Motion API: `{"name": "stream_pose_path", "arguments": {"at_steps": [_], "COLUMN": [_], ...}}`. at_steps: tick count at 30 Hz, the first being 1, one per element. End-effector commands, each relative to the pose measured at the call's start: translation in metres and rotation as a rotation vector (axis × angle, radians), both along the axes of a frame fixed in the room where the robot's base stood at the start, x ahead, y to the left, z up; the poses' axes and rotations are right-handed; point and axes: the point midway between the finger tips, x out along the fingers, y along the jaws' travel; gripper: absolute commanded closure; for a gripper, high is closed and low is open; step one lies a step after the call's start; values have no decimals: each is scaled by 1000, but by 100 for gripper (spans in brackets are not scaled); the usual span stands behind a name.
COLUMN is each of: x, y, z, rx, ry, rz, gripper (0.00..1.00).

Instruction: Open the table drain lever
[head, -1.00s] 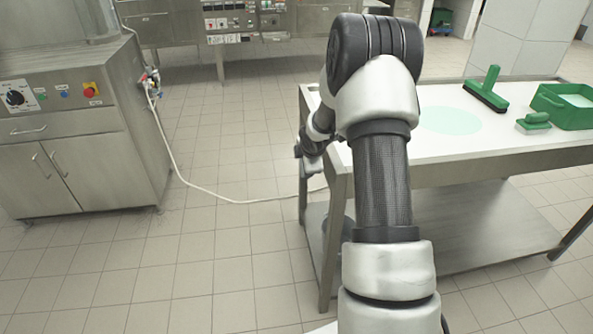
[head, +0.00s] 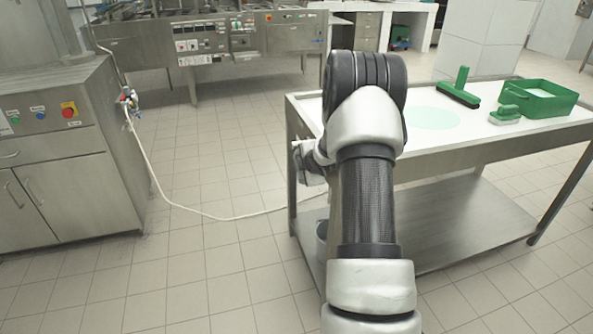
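The steel table (head: 530,140) with a white top stands at the right. No drain lever can be made out on it; my arm covers part of its left end. My arm reaches forward over the table's near left corner and bends down there. The far end of my arm (head: 311,164) shows only in part beside the table's left end. My gripper's fingers cannot be made out, nor whether they touch anything. A grey bucket (head: 322,238) partly shows below the table's left end, behind my arm.
A green squeegee (head: 459,88), a green brush (head: 505,114) and a green bin (head: 541,100) stand on the table. A steel cabinet (head: 60,150) stands at the left. A white hose (head: 190,208) runs across the tiled floor. The floor between them is otherwise clear.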

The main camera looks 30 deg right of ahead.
Motion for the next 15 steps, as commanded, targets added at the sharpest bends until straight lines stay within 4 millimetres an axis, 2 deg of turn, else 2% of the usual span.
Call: {"name": "stream_pose_path", "arguments": {"at_steps": [14, 15], "x": [0, 0], "y": [-3, -3], "z": [0, 0], "rx": [0, 0], "ry": [-5, -5], "rz": [-1, -1], "gripper": [78, 34]}}
